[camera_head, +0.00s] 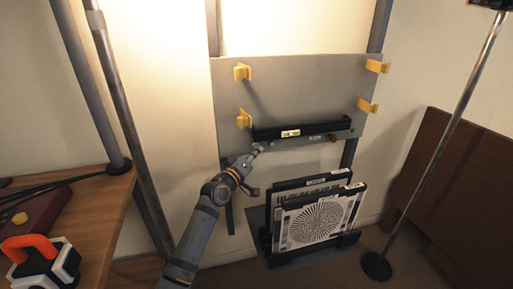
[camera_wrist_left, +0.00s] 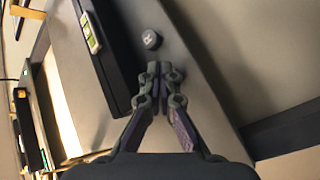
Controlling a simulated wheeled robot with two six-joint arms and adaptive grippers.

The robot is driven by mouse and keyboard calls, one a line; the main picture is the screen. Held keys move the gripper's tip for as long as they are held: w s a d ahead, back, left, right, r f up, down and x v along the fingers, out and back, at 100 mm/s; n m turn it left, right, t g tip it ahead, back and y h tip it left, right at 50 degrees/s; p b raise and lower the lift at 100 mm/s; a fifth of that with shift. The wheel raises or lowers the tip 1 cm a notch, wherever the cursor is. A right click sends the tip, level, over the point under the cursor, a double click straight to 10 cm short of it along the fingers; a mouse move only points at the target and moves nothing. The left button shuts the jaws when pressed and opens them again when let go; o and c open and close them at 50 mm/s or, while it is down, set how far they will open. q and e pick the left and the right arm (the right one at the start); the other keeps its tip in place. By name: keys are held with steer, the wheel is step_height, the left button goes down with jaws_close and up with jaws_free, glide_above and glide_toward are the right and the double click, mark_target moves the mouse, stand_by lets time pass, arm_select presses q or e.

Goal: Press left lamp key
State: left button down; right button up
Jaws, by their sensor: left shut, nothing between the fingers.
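A grey panel (camera_head: 290,85) stands against the wall, with a black bar (camera_head: 305,129) across its lower part. My left gripper (camera_head: 257,148) is at the panel just below the bar's left end. In the left wrist view its fingertips (camera_wrist_left: 158,68) are shut together with nothing between them. A round dark key (camera_wrist_left: 151,39) with a pale mark sits on the panel just beyond the fingertips, beside the black bar (camera_wrist_left: 108,65). A small gap appears between tips and key, but contact is hard to judge. In the head view the key cannot be told apart from the gripper.
Yellow clips (camera_head: 242,72) stick out from the panel. A green vial (camera_wrist_left: 90,32) sits on the bar. Below, a patterned board (camera_head: 318,220) stands in a dark rack. A wooden table (camera_head: 95,215) with an orange-handled case (camera_head: 40,262) is at left, a pole (camera_head: 440,150) at right.

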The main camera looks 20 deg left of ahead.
arm_select(q)
steer(key=shift+s+d+p, duration=0.4)
steer(key=shift+s+p, duration=0.05)
steer(key=shift+s, duration=0.25)
steer(key=s+d+p, duration=0.2)
steer(key=s+d, duration=0.1)
steer(key=s, duration=0.2)
steer(key=shift+d+p, duration=0.2)
steer(key=shift+p, duration=0.15)
